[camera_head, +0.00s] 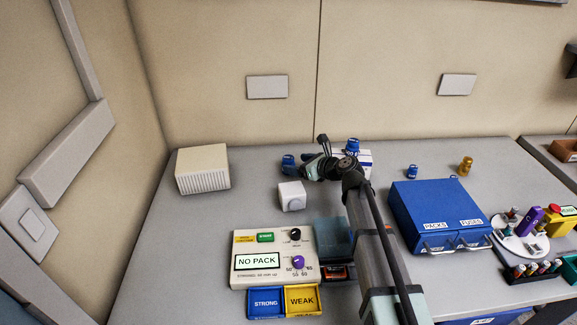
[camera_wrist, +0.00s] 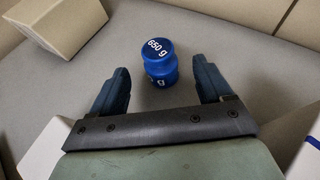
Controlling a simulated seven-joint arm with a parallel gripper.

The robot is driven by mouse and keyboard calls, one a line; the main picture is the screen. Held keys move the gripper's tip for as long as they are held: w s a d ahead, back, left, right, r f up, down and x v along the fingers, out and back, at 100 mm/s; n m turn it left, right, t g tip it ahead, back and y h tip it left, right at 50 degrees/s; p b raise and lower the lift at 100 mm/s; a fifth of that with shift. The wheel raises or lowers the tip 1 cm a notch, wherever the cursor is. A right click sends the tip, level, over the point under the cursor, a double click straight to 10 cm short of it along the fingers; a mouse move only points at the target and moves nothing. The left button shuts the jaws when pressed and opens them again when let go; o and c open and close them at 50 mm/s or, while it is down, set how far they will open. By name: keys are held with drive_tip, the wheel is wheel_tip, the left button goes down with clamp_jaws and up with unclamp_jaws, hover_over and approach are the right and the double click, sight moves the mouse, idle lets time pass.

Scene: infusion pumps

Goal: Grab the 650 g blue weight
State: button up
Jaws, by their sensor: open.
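The blue weight (camera_wrist: 160,60), marked "650 g" on its top, stands upright on the grey table. In the wrist view it shows between and slightly beyond my gripper's two fingertips (camera_wrist: 161,72), with a gap on each side. In the head view this weight (camera_head: 288,162) is just left of my gripper (camera_head: 304,166), at the back of the table. My gripper is open and empty. The depth between fingertips and weight is hard to tell.
A beige vented box (camera_head: 203,170) stands left, a white cube (camera_head: 292,196) in front of the weight. A white box (camera_head: 365,160) with another blue weight (camera_head: 352,146) sits behind my arm. A third blue weight (camera_head: 412,171) and a gold one (camera_head: 466,166) stand right.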

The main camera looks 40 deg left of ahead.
sight(289, 162)
drive_tip(key=shift+x, duration=2.65)
clamp_jaws()
